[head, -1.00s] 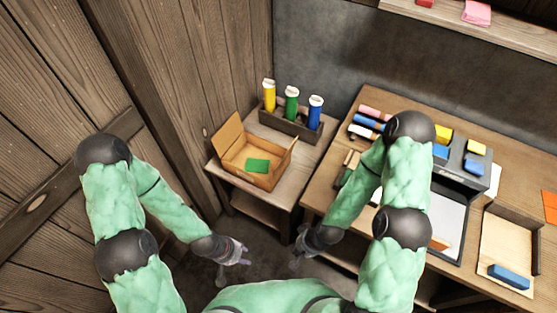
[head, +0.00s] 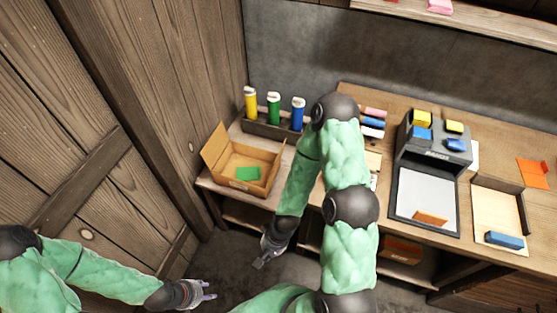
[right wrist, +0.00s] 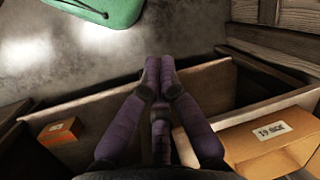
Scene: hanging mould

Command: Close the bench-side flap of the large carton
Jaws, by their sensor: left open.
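I cannot make out a separate bench-side flap clearly. A green piece (head: 248,173) lies inside. My left gripper (head: 208,291) is open and empty, low in front of the carton and well apart from it. My right gripper (head: 262,262) hangs below and to the right of the carton, not touching it. In the right wrist view its purple fingertips (right wrist: 159,64) are together with nothing seen between them.
A rack (head: 262,126) with yellow, green and blue bottles stands behind the carton. The bench (head: 360,100) on the right bears a dark machine (head: 437,155) and a tray (head: 483,211). A labelled box (right wrist: 265,140) shows in the right wrist view. Floor between the arms is clear.

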